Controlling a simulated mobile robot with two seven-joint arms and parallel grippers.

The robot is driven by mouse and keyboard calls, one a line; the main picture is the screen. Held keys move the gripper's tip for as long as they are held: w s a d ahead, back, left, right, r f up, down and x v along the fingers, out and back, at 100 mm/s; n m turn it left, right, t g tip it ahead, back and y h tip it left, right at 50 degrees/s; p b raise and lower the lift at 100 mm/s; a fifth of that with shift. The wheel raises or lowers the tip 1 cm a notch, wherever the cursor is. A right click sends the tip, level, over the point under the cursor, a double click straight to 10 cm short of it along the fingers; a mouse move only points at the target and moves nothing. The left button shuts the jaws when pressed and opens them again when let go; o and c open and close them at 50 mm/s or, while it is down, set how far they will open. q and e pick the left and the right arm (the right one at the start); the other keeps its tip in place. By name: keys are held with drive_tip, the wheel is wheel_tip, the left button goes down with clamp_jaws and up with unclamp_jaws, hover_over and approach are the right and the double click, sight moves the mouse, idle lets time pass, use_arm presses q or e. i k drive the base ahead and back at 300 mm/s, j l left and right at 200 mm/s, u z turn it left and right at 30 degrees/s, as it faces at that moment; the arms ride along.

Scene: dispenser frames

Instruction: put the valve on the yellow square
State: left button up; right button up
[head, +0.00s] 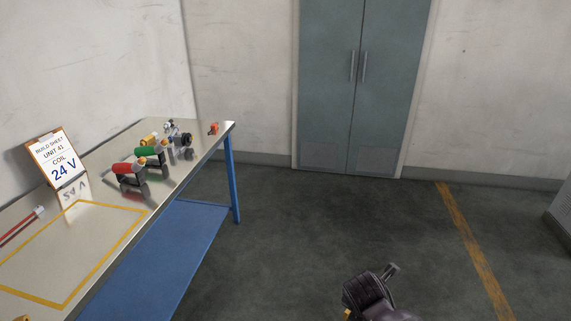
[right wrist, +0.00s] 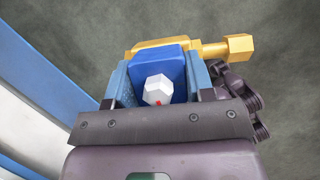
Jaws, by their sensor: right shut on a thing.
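My right gripper (right wrist: 160,82) is shut on a valve with a blue coil block (right wrist: 176,62), a white hexagonal piece and a brass-yellow body (right wrist: 225,49), seen in the right wrist view. In the head view my right wrist is at the bottom, over the floor and right of the table; the valve is mostly hidden there. The yellow square (head: 128,208) is a taped outline on the table at the left, and its inside looks empty. My left gripper is not in view.
The metal table (head: 186,165) has a blue frame and a lower shelf (head: 165,245). Valves with red (head: 125,168) and green (head: 147,151) coils and other small parts stand toward its far end. A build sheet (head: 59,160) reads "COIL 24 V". Open floor lies right of the table.

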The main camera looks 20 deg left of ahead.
sight(71, 241)
drive_tip(key=i+l+u, duration=0.1)
drive_tip(key=i, duration=0.95)
drive_tip(key=i+u, duration=0.1)
drive_tip(key=u, duration=3)
